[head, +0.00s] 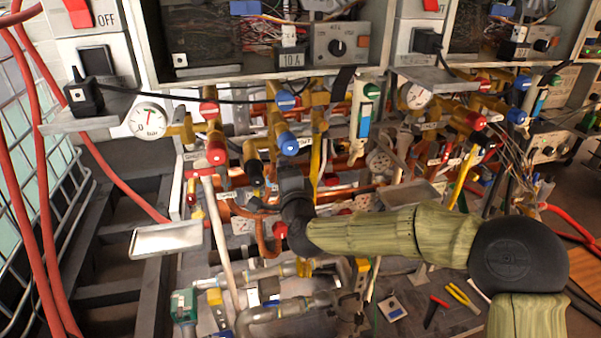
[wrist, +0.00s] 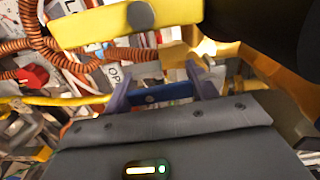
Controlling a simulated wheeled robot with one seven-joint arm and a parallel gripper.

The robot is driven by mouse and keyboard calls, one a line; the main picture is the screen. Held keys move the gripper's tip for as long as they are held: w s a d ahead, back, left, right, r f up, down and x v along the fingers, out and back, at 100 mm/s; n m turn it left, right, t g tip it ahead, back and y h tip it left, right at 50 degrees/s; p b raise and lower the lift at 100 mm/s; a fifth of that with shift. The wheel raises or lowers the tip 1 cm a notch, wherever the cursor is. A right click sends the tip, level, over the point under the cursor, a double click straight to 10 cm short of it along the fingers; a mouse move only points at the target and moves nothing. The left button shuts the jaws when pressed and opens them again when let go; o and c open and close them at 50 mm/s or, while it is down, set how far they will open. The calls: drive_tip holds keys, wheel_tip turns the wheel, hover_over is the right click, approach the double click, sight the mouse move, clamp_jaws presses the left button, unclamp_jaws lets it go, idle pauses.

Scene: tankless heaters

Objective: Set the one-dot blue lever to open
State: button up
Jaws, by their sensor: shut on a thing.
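A blue lever (wrist: 170,92) shows in the wrist view, lying across the picture with a small pale round mark on its left part. My gripper (wrist: 164,92) is shut on this blue lever, one grey-purple finger at each end of the visible blue part. In the head view my dark gripper (head: 290,182) is among the pipes, just below a blue round cap (head: 288,143). The lever itself is hidden or too small to tell there. Whether it stands open or closed cannot be told.
A pressure gauge (head: 147,120) and red caps (head: 216,153) sit left of my gripper. A yellow pipe (head: 316,165) runs close on its right. A grey metal tray (head: 166,238) juts out at lower left. Copper hoses (wrist: 45,60) and a yellow part crowd the wrist view.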

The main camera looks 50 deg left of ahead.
drive_tip(key=shift+w, duration=0.15)
idle(0.3)
drive_tip(key=o, duration=1.4)
drive_tip(key=b+v, duration=0.1)
drive_tip(key=v, duration=1.6)
drive_tip(key=shift+d, duration=0.15)
drive_tip(key=shift+s, duration=0.2)
drive_tip(key=shift+w, duration=0.1)
